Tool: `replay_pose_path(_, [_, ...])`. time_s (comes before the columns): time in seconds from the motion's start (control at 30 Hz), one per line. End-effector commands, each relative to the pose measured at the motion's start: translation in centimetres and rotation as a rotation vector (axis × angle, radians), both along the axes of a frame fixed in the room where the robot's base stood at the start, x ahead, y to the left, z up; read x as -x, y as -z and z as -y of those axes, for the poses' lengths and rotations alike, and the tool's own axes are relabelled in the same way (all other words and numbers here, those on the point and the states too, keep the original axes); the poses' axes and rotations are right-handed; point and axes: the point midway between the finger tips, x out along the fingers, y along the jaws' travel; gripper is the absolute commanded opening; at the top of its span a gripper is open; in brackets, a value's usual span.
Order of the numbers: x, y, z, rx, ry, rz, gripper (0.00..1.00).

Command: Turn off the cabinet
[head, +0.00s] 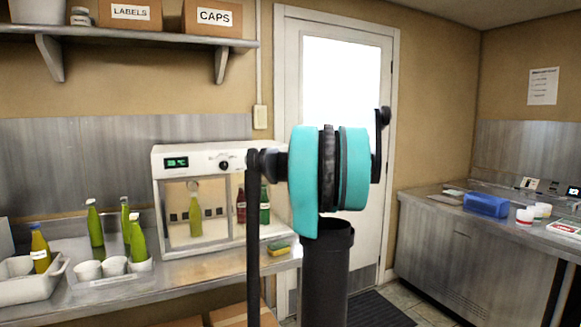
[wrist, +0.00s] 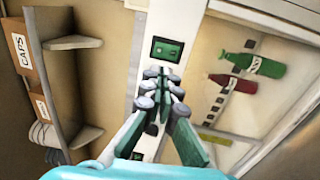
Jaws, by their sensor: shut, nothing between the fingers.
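The cabinet (head: 203,155) is a white box with a clear front on the steel counter. Its top panel has a lit green display (head: 176,162) and a black knob (head: 224,165). Inside stand a yellow-green bottle, a red one and a green one. In the wrist view, turned sideways, the display (wrist: 167,50) shows just beyond the fingertips. My gripper (wrist: 158,88) is shut and empty in front of the panel, covering part of it. I cannot tell whether it touches the panel. The knob is not clear there. In the head view my arm hides the gripper.
Green bottles (head: 95,226) and white cups (head: 114,265) stand left of the cabinet, with a sponge (head: 279,248) at its right. A shelf (head: 130,37) with boxes hangs above. A second counter (head: 470,245) with a blue box stands at right.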

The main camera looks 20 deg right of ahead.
Motion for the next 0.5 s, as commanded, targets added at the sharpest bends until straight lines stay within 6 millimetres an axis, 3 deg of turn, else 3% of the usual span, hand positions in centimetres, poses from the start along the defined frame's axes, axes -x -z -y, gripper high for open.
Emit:
replay_pose_path(0.3, [-6.3,-0.8,-0.3,-0.001,-0.001,0.000,0.00])
replay_pose_path(0.5, [-9.0,-1.1,-0.3,-0.001,0.001,0.000,0.00])
